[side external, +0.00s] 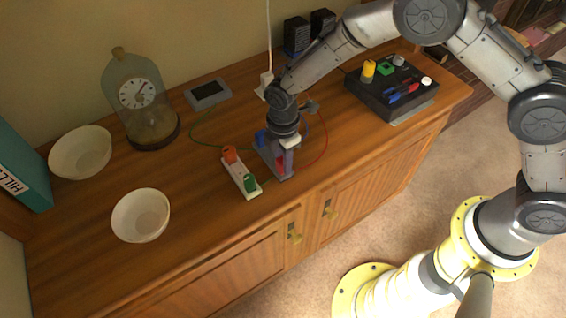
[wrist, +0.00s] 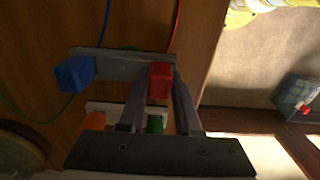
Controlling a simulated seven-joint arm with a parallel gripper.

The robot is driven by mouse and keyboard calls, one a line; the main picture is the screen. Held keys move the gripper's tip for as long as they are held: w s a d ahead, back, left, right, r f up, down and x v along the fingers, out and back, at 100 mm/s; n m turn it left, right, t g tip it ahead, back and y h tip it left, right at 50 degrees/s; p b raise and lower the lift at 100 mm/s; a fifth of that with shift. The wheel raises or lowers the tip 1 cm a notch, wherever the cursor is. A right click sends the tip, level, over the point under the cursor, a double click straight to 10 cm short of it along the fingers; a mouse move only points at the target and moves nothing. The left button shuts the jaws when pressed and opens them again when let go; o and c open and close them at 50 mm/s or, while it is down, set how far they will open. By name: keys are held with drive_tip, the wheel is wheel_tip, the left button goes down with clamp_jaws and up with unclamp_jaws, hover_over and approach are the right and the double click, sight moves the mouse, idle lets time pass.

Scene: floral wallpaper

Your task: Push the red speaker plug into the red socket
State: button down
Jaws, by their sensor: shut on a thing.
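The red plug (wrist: 160,80) is between the two fingers of my gripper (wrist: 160,97) in the wrist view. In the side view the red plug (side external: 281,164) shows at the front end of a grey strip (side external: 270,157), with my gripper (side external: 285,158) shut on it from above. Whether it still touches the strip (wrist: 120,64) is unclear. A red cable (wrist: 177,25) runs from it. A black box (side external: 375,98) at the right carries a red piece (side external: 413,88) and a blue piece (side external: 394,98), too small to identify surely as sockets.
A blue plug (wrist: 75,74) is at the strip's other end. A white strip (side external: 238,174) with orange and green plugs lies beside it. Two bowls (side external: 141,215), a domed clock (side external: 140,100) and a grey device (side external: 208,94) stand left. Black speakers (side external: 297,34) stand behind.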

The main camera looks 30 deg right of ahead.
drive_tip(key=shift+r, duration=1.1)
idle(0.4)
drive_tip(key=shift+r, duration=2.45)
drive_tip(key=shift+r, duration=0.3)
wheel_tip(320, 180, up, 12)
drive_tip(key=w+d, duration=0.2)
drive_tip(key=d, duration=4.5)
drive_tip(key=shift+s+f, duration=0.15)
drive_tip(key=shift+f, duration=1.05)
drive_tip(key=shift+s+f, duration=0.1)
drive_tip(key=shift+f, duration=1.05)
